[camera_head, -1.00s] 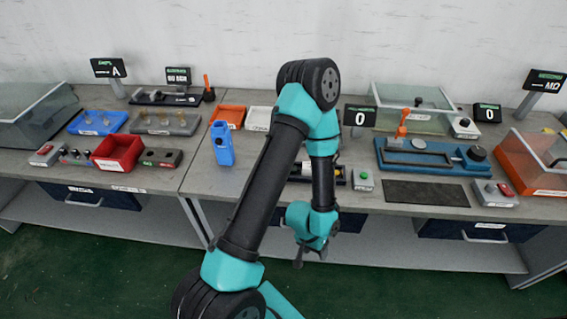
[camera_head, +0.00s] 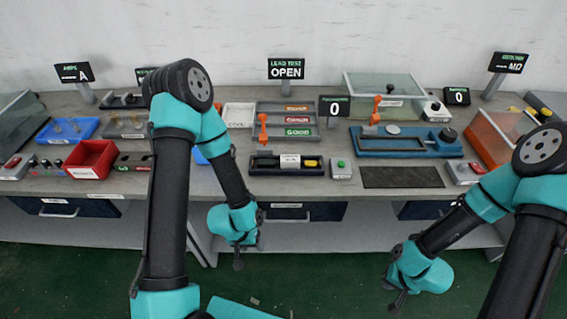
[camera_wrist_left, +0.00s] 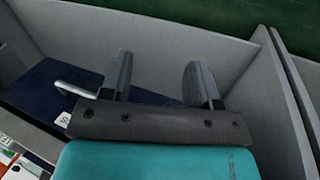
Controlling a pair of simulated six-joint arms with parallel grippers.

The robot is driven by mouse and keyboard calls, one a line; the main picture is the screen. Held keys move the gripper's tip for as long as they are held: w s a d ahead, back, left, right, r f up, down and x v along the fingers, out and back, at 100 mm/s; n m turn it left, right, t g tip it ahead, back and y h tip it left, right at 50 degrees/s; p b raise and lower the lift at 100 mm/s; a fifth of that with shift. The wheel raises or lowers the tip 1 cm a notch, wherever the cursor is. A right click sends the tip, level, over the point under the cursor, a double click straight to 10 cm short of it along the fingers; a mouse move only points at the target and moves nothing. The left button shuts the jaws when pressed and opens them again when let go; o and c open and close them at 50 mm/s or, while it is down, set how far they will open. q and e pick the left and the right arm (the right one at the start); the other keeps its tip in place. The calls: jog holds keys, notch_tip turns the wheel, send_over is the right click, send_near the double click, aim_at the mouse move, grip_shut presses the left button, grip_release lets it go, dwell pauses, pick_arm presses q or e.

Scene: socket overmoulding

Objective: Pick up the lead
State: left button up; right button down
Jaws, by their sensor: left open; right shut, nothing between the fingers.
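No loose lead can be told apart for certain. A black fixture (camera_head: 262,167) under the LEAD TEST sign reading OPEN holds a small white piece and a yellow piece (camera_head: 310,163), too small to identify. My left gripper (camera_head: 238,264) hangs low in front of the bench, short of the fixture and to its left. In the left wrist view its two fingers (camera_wrist_left: 162,82) are apart with nothing between them, over a drawer with a pale handle. My right gripper (camera_head: 396,303) is low at the front right, away from the bench, shut and empty.
The LEAD TEST sign (camera_head: 286,69) stands behind sorting trays, one marked GOOD (camera_head: 297,132). Right of the fixture are a green-button box (camera_head: 341,168), a blue press (camera_head: 405,142) and a dark mat (camera_head: 400,177). A red bin (camera_head: 91,158) stands left. My left arm hides part of the bench.

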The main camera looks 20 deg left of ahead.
pick_arm(q)
jog(key=shift+o, duration=0.2)
dwell(0.3)
jog(key=shift+o, duration=0.9)
